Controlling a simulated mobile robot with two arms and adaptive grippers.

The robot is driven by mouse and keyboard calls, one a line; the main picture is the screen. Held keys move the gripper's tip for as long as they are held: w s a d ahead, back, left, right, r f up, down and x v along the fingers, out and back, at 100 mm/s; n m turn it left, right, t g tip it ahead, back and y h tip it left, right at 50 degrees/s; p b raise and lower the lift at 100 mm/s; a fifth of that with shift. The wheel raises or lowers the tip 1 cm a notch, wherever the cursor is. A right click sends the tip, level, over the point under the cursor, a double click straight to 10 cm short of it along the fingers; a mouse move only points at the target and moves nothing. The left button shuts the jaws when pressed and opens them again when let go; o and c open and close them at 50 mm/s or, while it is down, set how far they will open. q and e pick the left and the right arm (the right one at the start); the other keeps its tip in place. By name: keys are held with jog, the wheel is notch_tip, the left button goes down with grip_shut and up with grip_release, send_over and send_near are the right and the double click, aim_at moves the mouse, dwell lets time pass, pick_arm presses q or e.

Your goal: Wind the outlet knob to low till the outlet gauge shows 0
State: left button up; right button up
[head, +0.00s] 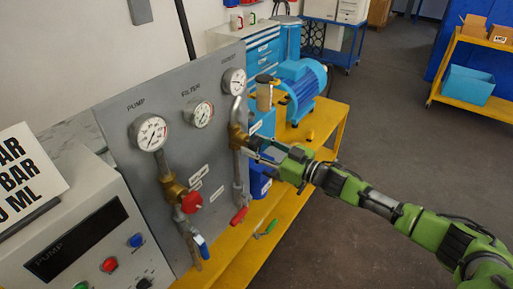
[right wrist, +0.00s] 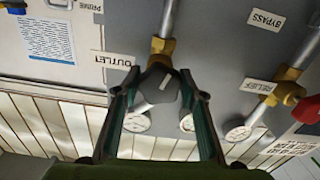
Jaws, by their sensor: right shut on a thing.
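The outlet gauge (head: 234,82) is the rightmost of the gauges on the grey panel in the head view; its needle is too small to read. The outlet knob (right wrist: 157,79) is dark with a pale mark and sits on a brass valve body, near the OUTLET label (right wrist: 112,60) in the right wrist view. My right gripper (right wrist: 160,84) is shut on this knob, one finger on each side. In the head view my right gripper (head: 257,149) reaches the brass outlet valve (head: 238,136) from the right and hides the knob. My left gripper is not in view.
The pump gauge (head: 150,132) and filter gauge (head: 198,113) are on the same panel (head: 125,95). A red relief knob (head: 191,203) and red lever (head: 239,215) are nearby. A blue motor (head: 302,85) stands on the yellow bench (head: 325,117) behind my right arm.

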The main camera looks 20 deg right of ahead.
jog(key=n+b, duration=0.2)
jog(key=n, duration=0.3)
jog(key=shift+n, duration=0.3)
jog(key=n+b, duration=0.1)
jog(key=n, duration=0.3)
jog(key=shift+b, duration=0.3)
jog(key=n+b, duration=0.2)
jog(key=n, duration=0.4)
jog(key=n+b, duration=0.2)
jog(key=n, duration=0.2)
jog(key=shift+d+r, duration=0.1)
jog(key=n+b, duration=0.2)
jog(key=n, duration=0.4)
jog(key=n+b, duration=0.2)
jog(key=n, duration=0.2)
jog(key=n+b, duration=0.3)
jog(key=n, duration=0.2)
jog(key=shift+n, duration=0.4)
jog(key=shift+s+a+n+b, duration=0.1)
jog(key=shift+a+n+b, duration=0.1)
jog(key=shift+n+b, duration=1.4)
jog(key=shift+n+p, duration=0.45)
jog(key=shift+n, duration=0.15)
